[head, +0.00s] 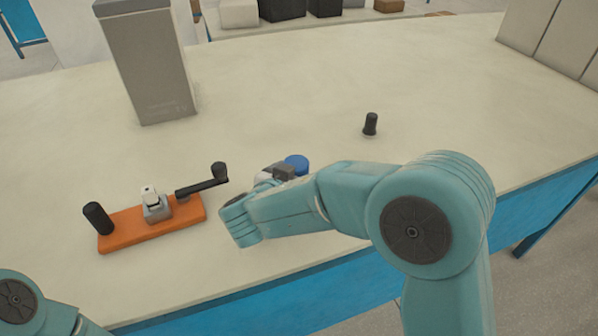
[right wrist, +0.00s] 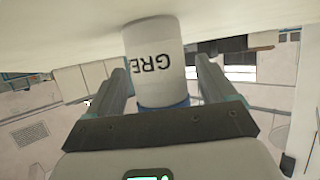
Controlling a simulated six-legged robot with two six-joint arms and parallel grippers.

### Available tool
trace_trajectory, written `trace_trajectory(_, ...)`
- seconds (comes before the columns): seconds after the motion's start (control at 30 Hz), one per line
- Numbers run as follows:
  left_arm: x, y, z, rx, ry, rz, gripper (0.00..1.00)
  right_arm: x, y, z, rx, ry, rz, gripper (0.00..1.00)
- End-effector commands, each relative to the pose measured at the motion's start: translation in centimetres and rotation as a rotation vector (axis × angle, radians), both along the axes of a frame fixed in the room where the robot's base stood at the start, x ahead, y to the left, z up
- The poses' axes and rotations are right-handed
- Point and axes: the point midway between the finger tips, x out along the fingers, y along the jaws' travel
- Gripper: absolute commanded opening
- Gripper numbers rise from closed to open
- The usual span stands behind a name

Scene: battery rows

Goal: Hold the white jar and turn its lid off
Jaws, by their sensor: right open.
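The white jar (right wrist: 155,50) stands upside down in the right wrist view, with dark letters "GRE" on its side. Its blue lid (right wrist: 165,105) shows low in that view, partly hidden by the gripper's dark palm bar. In the head view the blue lid (head: 296,163) shows just beyond my right gripper (head: 284,172), which hides most of the jar. My right gripper (right wrist: 161,72) is open, with one finger on each side of the jar and gaps beside it. My left arm shows only at the lower left; its gripper is out of view.
An orange base (head: 150,225) with a black crank (head: 205,185) and a black handle lies left of the gripper. A grey box (head: 148,65) stands behind it. A small black cylinder (head: 370,124) stands to the right. The table's middle is clear; its front edge is near my arm.

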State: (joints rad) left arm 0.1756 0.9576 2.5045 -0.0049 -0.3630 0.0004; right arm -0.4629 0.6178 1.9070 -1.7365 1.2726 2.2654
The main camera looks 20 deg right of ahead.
Motion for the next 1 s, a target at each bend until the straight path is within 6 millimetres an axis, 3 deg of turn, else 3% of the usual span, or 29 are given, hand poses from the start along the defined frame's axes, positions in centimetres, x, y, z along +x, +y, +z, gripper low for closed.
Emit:
trace_trajectory(0.37, -0.01, 0.01, 0.18, 0.0, 0.0, 0.001, 0.82, -0.46, 0.25, -0.16, 0.0, 0.0, 0.002, 0.84)
trace_trajectory(0.53, -0.02, 0.01, 0.18, 0.0, 0.0, 0.001, 0.82, -0.5, 0.28, -0.15, 0.0, 0.0, 0.002, 0.32)
trace_trajectory(0.57, -0.02, 0.02, 0.17, 0.0, 0.0, 0.001, 0.82, -0.49, 0.28, -0.14, 0.0, 0.0, 0.002, 0.27)
trace_trajectory(1.0, -0.01, 0.01, 0.21, 0.0, 0.0, 0.0, 0.82, -0.23, 0.12, 0.18, 0.0, -0.003, 0.001, 0.26)
